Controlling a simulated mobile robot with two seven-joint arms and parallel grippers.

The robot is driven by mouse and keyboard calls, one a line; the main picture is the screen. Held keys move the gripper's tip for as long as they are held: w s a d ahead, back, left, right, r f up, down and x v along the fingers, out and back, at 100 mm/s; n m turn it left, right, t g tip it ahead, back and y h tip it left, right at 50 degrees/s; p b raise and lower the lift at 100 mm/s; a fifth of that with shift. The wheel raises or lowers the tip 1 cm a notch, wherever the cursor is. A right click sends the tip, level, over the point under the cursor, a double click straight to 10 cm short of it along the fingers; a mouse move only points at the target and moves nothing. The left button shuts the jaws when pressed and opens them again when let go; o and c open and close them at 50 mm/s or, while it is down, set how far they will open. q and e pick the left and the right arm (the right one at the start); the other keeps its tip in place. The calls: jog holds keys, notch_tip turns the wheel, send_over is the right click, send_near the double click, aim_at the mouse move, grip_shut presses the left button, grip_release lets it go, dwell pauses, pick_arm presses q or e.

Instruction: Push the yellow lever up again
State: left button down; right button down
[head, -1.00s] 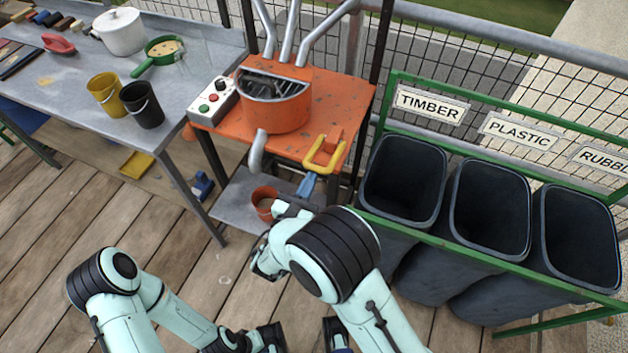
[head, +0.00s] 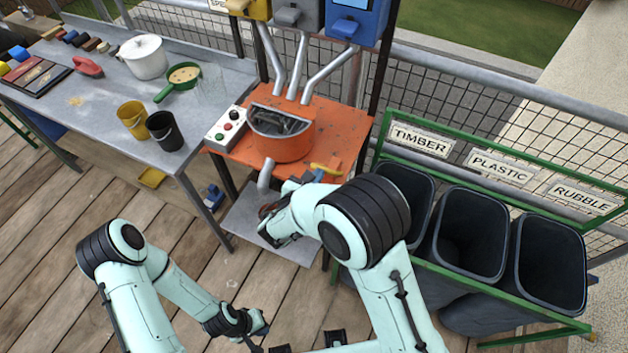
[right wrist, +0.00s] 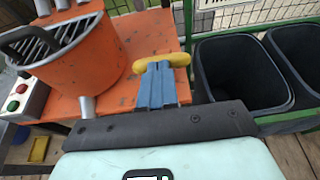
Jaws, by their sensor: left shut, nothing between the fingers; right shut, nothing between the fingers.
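The yellow lever (head: 325,168) is at the front right of the orange mixer stand (head: 345,122). In the head view it shows as a thin yellow bar, partly hidden by my right arm. In the right wrist view its curved yellow grip (right wrist: 178,60) lies at the tips of my right gripper's blue fingers (right wrist: 156,80). The fingers are together and empty, close against the grip; I cannot tell whether they touch it. In the head view my right gripper (head: 318,176) is just below the lever. My left gripper (head: 262,327) is low, over the deck, shut and far from the lever.
An orange mixing drum (head: 283,140) and a button box (head: 229,128) stand left of the lever. Dark bins (head: 474,232) in a green frame stand to the right. A grey workbench (head: 95,112) with buckets is at left. Hoppers (head: 297,15) hang above.

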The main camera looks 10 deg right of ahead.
pick_arm(q)
jog(key=shift+w+r, duration=0.25)
jog(key=shift+r, duration=0.05)
pick_arm(e)
jog(key=shift+w+d+r, duration=0.35)
jog(key=shift+w+r, duration=0.05)
jog(key=shift+r, duration=0.05)
